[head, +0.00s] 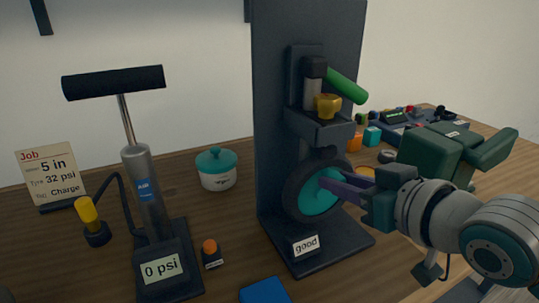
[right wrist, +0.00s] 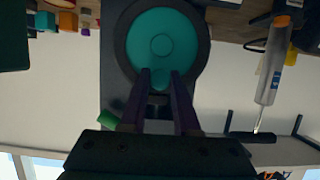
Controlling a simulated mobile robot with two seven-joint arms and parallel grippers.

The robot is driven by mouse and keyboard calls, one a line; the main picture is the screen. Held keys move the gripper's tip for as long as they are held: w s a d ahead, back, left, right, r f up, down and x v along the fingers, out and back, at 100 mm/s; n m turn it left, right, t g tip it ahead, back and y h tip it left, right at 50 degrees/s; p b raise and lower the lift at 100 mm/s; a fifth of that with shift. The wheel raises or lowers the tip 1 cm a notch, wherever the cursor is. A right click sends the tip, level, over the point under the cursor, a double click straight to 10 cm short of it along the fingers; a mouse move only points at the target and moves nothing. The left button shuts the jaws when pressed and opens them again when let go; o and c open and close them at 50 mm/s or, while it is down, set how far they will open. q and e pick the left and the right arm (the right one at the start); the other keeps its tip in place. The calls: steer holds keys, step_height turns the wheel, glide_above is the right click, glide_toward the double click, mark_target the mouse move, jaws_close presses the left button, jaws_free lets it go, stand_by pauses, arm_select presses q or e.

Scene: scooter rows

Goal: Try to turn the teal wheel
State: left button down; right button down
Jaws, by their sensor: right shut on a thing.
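The teal wheel (head: 312,198) has a dark tyre around it and stands upright, low on the front of a dark stand (head: 280,120). In the right wrist view the wheel (right wrist: 160,25) faces me, with a round hub and a small teal knob near its rim. My right gripper (head: 326,184) reaches in from the right with its purple fingers at the wheel's face. In the right wrist view the gripper (right wrist: 160,80) is shut on the small knob of the wheel. The fingers hide part of the knob. My left gripper is not in view.
A label reading "good" (head: 306,245) sits on the stand's base. A pump (head: 145,190) with a "0 psi" display (head: 161,268) stands left. A teal-lidded pot (head: 216,170), a job card (head: 50,175) and a blue block (head: 265,291) are nearby. A tray of parts (head: 405,132) lies back right.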

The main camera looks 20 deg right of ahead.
stand_by(1.1)
jaws_free()
stand_by(0.4)
stand_by(0.4)
steer(key=p+v, duration=0.6)
steer(key=v, duration=0.2)
stand_by(0.3)
steer(key=shift+d, duration=0.1)
